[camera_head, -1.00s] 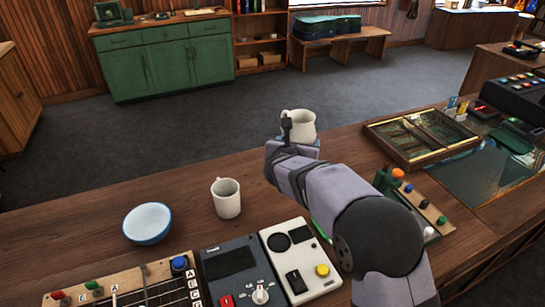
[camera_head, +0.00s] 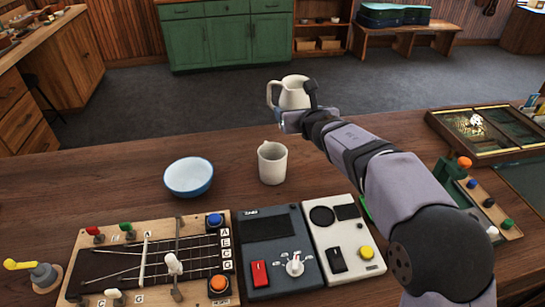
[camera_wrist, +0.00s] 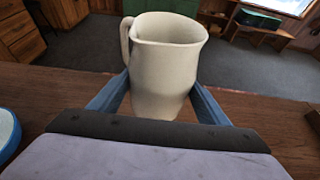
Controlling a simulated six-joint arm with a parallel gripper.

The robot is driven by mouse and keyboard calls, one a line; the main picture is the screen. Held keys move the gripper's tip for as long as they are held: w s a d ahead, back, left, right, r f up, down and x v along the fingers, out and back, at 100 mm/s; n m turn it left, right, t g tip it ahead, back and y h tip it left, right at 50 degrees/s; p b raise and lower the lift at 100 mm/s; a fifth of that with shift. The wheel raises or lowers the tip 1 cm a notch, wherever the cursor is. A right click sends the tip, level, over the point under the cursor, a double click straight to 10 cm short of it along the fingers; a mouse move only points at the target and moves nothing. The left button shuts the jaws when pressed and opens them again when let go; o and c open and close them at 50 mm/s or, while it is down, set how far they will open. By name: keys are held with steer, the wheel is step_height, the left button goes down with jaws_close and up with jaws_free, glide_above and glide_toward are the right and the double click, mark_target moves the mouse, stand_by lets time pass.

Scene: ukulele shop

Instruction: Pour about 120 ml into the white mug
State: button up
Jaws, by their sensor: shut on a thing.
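The white mug (camera_head: 272,163) stands upright on the wooden counter in the head view, right of the bowl. A cream pitcher (camera_head: 291,93) with a side handle and a spout is held in my gripper (camera_head: 292,119), behind and slightly right of the mug. In the wrist view the pitcher (camera_wrist: 166,65) sits upright between the two blue fingers of my gripper (camera_wrist: 158,97), which is shut on its body. The pitcher's contents are not visible. The mug's inside is mostly hidden, and the mug is not seen in the wrist view.
A white-and-blue bowl (camera_head: 189,177) stands left of the mug. In front are a fretboard panel (camera_head: 150,262), a dark control box (camera_head: 277,252) and a white box (camera_head: 335,238). A framed display case (camera_head: 490,134) lies at the right. The counter around the mug is clear.

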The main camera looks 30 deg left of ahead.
steer(key=shift+s+a+r+n+y+b, duration=0.2)
steer(key=shift+s+a+n+y+b, duration=0.1)
steer(key=shift+s+a, duration=0.15)
steer(key=s+a+n+g+y+b, duration=0.2)
steer(key=s+a+n+g+b, duration=0.15)
steer(key=s, duration=0.25)
steer(key=s+a+n+g+y+b, duration=0.1)
steer(key=s+a+n+g+b, duration=0.1)
steer(key=s+n+g+b, duration=0.3)
steer(key=s+d+f+n+g+b, duration=0.1)
steer(key=s+n+g+b, duration=0.1)
steer(key=s, duration=0.4)
steer(key=s+d+f+n+g+b, duration=0.1)
steer(key=s+d+n+g+b, duration=0.1)
steer(key=s+g, duration=0.2)
steer(key=s, duration=0.3)
steer(key=shift+s+d+h, duration=0.2)
steer(key=shift+s+h, duration=0.05)
steer(key=shift+h, duration=0.05)
steer(key=shift+w+f+g, duration=0.1)
steer(key=shift+f+g, duration=0.1)
steer(key=shift+g, duration=0.05)
